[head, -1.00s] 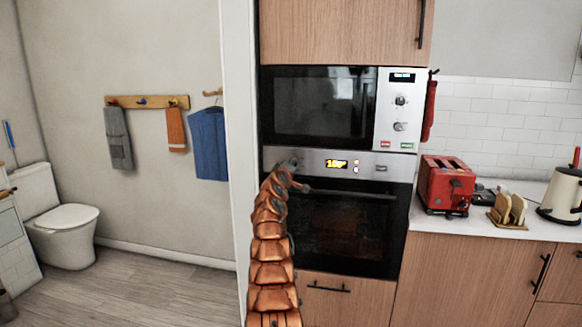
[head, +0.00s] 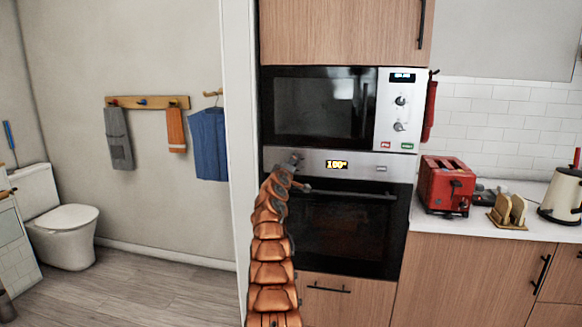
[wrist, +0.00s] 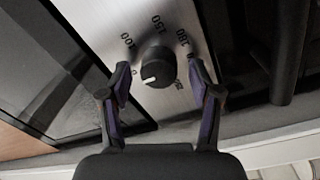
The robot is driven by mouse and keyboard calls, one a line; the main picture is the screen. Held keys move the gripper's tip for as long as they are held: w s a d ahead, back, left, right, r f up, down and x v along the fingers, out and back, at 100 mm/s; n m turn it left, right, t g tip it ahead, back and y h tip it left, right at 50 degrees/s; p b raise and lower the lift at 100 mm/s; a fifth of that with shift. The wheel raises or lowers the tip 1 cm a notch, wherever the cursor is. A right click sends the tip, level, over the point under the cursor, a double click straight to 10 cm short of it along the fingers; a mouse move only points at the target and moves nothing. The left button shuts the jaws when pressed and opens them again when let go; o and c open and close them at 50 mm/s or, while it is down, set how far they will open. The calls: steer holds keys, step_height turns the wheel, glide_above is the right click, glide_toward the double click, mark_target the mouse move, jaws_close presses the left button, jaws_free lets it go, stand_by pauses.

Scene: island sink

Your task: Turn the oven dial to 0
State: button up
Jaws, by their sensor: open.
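The oven dial (wrist: 158,68) is a round black knob with a white pointer mark, on the oven's silver panel. In the wrist view the mark points to the lower left, and the numbers 100, 150 and 180 show around the knob. My gripper (wrist: 160,77) is open, with one finger on each side of the dial; I cannot tell whether they touch it. In the head view my gripper (head: 297,161) is at the left of the oven panel and hides the dial. The oven display (head: 337,164) reads about 100°.
The oven door handle (head: 350,194) runs just below the panel. A microwave (head: 318,105) sits above the oven. A red toaster (head: 446,184) and a kettle (head: 562,196) stand on the counter at right. A white wall edge (head: 237,130) is close to the arm's left.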

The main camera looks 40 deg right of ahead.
steer(key=shift+a, duration=0.2)
steer(key=shift+s+a+r, duration=0.1)
steer(key=shift+s+a, duration=0.05)
steer(key=shift+a, duration=0.25)
steer(key=v, duration=0.6)
steer(key=shift+s, duration=0.2)
stand_by(0.7)
steer(key=shift+f, duration=0.2)
stand_by(0.4)
